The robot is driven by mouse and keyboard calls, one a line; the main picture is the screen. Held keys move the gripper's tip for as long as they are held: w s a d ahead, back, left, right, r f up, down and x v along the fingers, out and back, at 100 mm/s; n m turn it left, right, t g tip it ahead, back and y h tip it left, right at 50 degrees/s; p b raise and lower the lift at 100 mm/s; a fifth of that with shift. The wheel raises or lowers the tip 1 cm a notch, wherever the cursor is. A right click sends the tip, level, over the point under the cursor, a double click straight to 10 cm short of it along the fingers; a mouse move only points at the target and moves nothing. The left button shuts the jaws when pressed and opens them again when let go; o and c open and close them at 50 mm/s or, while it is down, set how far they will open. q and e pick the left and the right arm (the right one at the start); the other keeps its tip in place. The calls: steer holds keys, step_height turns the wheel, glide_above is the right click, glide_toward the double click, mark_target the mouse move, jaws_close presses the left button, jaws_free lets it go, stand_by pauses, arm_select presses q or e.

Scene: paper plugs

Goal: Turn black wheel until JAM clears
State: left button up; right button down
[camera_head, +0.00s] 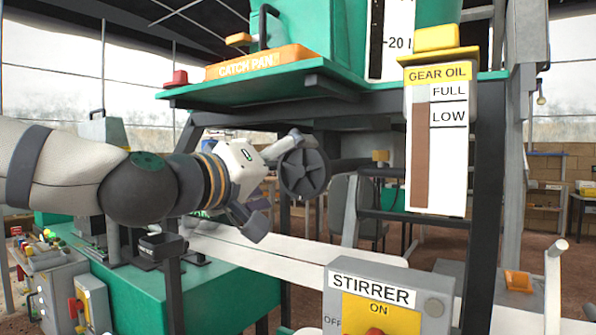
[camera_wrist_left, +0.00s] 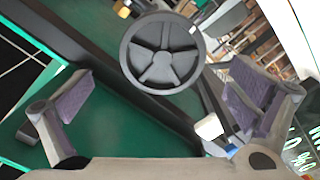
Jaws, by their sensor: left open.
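The black wheel (camera_head: 304,172) is a spoked handwheel under the green machine deck in the head view. My left gripper (camera_head: 272,186) is just left of it, its upper finger overlapping the wheel's upper left edge in the picture. In the left wrist view the wheel (camera_wrist_left: 162,55) sits face-on at the top middle, and my left gripper (camera_wrist_left: 165,92) has its two padded fingers spread wide on either side. The gripper is open and holds nothing; I cannot tell whether a finger touches the rim. No JAM sign is readable. My right gripper is not in view.
Above the wheel is the green deck (camera_head: 400,84) with an orange CATCH PAN (camera_head: 258,62). A GEAR OIL gauge (camera_head: 437,150) hangs to the right. A STIRRER panel (camera_head: 388,300) stands at the lower right. A white belt (camera_head: 300,253) runs below the wheel.

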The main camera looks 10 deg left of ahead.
mark_target(300, 171)
arm_select(q)
steer(key=m, duration=0.2)
steer(key=shift+w+f+m, duration=0.1)
steer(key=shift+m, duration=0.2)
steer(key=shift+b+x, duration=0.35)
steer(key=shift+x, duration=1.6)
steer(key=c, duration=1.2)
